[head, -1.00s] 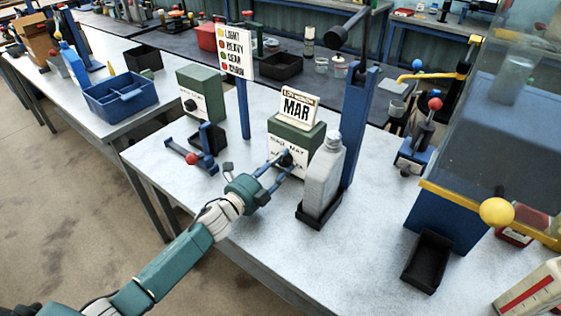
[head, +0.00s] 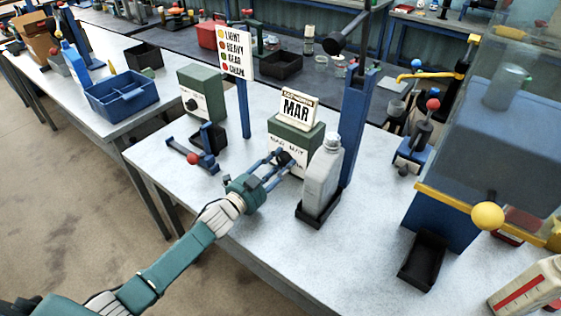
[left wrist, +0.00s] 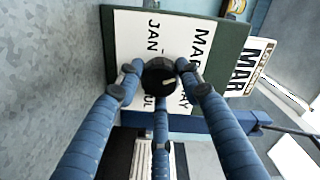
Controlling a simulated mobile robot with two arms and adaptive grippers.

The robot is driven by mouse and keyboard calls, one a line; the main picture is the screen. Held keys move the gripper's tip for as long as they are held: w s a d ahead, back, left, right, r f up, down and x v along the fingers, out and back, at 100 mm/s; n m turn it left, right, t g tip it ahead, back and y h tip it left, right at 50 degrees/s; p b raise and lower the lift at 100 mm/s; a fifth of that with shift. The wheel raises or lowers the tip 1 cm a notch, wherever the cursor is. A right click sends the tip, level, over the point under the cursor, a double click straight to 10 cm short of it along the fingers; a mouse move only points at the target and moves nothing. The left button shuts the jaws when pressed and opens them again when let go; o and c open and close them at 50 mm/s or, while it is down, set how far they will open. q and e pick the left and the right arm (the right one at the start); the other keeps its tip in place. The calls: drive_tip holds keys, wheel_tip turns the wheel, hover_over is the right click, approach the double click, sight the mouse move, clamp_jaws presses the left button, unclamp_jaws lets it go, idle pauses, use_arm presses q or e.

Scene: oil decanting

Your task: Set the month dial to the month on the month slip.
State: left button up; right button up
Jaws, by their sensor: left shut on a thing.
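The month slip (head: 296,108) reads MAR and stands on top of the green month dial box (head: 300,133); the slip also shows in the left wrist view (left wrist: 247,68). The box's white face carries JAN, MAR and other partly hidden month labels. Its black knob (left wrist: 158,74) has a short pale mark, which lies towards the right in the left wrist view, roughly between MAR and the partly covered label below it. My left gripper (head: 283,160) is shut on the knob, its blue fingers around it. My right gripper is not in view.
A grey bottle (head: 322,178) in a black tray stands close to the right of the dial box, near my left gripper. A second green dial box (head: 202,92) and a red-knobbed lever (head: 193,158) are to the left. The front table area is clear.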

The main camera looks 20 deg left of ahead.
use_arm(q)
drive_tip(key=shift+a+r+n, duration=0.1)
drive_tip(key=shift+a+n, duration=0.15)
drive_tip(key=shift+n, duration=0.25)
drive_tip(key=o, duration=1)
drive_tip(key=shift+c, duration=0.2)
drive_tip(key=shift+o, duration=0.9)
drive_tip(key=v, duration=1.2)
